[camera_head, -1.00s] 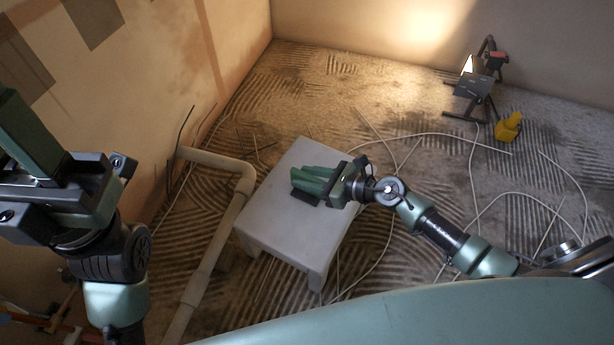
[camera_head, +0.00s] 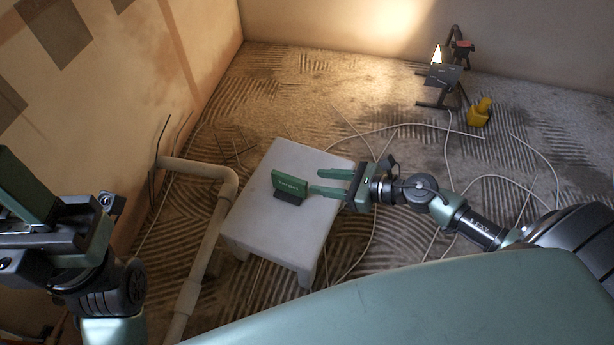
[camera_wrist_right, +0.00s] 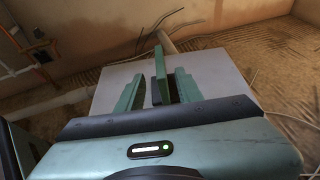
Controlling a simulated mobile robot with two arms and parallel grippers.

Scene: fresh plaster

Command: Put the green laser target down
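In the right wrist view the target (camera_wrist_right: 161,76) stands beyond and between the two spread fingers (camera_wrist_right: 156,92). The target appears apart from the fingers. My left gripper (camera_head: 30,215) is at the left edge, away from the stool; its fingers do not show clearly.
A grey pipe (camera_head: 212,240) runs along the floor left of the stool. Loose cables (camera_head: 450,150) lie on the streaked floor to the right. A work lamp (camera_head: 442,75) and a small yellow object (camera_head: 480,112) stand at the back right. The stool's far part is bare.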

